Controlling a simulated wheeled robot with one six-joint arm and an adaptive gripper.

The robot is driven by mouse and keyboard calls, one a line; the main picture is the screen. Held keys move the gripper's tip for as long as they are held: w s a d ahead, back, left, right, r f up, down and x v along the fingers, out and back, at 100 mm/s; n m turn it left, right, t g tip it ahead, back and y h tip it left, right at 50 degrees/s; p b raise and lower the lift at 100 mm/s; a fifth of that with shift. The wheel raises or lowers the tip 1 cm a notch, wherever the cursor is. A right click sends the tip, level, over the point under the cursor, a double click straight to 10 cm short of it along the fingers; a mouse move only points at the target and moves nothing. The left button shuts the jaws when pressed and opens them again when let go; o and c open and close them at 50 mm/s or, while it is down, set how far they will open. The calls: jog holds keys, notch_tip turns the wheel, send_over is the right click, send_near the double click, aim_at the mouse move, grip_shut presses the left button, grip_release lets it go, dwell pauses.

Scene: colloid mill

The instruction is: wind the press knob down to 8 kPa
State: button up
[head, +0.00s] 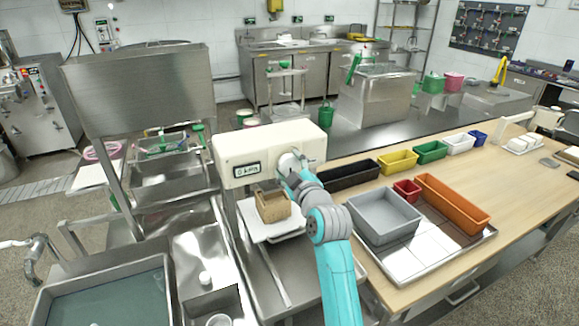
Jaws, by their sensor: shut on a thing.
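The press is a cream box-shaped unit (230,144) left of centre in the head view. A small dark-framed display (247,169) on its front face shows a short reading with a unit. The digits are too small to read surely. My gripper (288,163) is at the right part of that front face, right of the display, with its arm coming up from the lower right. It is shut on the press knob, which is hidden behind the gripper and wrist.
A tan open-topped block (272,207) sits on a white plate below the press. A grey bin (383,214) and an orange bin (453,203) stand right of my arm on a tray. A sink (105,297) lies lower left.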

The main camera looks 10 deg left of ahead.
jog(key=m, duration=0.5)
jog(key=shift+m+g, duration=0.3)
jog(key=m, duration=0.6)
jog(key=shift+w+d, duration=0.1)
jog(key=m, duration=0.5)
jog(key=shift+g+y, duration=0.3)
jog(key=shift+g, duration=0.1)
jog(key=m, duration=0.5)
jog(key=shift+f+m+y, duration=0.1)
jog(key=shift+m+y, duration=0.2)
jog(key=o, duration=1.1)
jog(key=shift+o, duration=0.2)
